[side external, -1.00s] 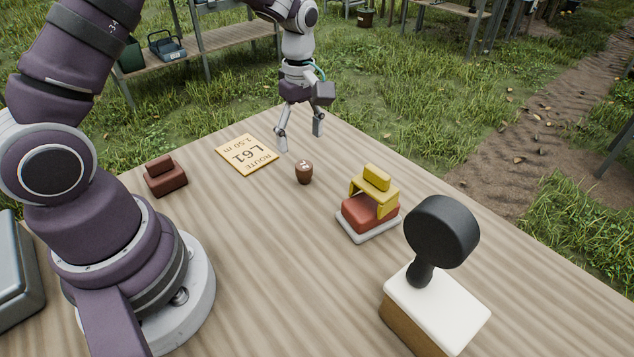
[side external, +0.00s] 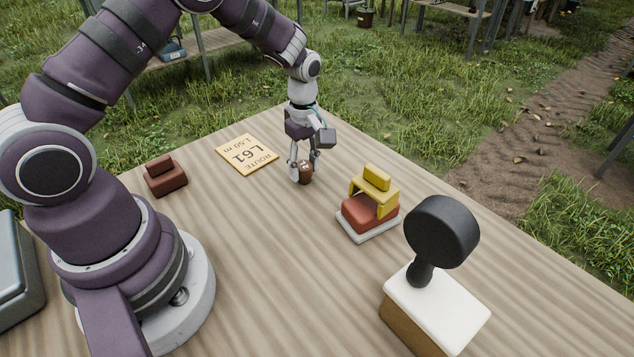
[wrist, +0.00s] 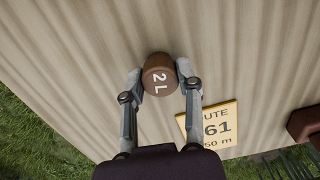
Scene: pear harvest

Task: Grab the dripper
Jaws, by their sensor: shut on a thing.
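The dripper seems to be the small brown round piece (side external: 306,174), which stands upright on the wooden table. In the wrist view its top (wrist: 159,80) reads "2 L". My gripper (side external: 304,172) is lowered around it, with one finger on each side. In the wrist view the fingertips (wrist: 160,79) press against its left and right sides, so my gripper is shut on it. The fingers hide part of its sides in the side view.
A "ROUTE L61" plate (side external: 246,154) lies just left of my gripper. A dark red block (side external: 166,178) is farther left. A yellow and red block stack (side external: 372,205) and a black round-headed stamp-like object (side external: 440,235) stand to the right. The table's far edge is close behind.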

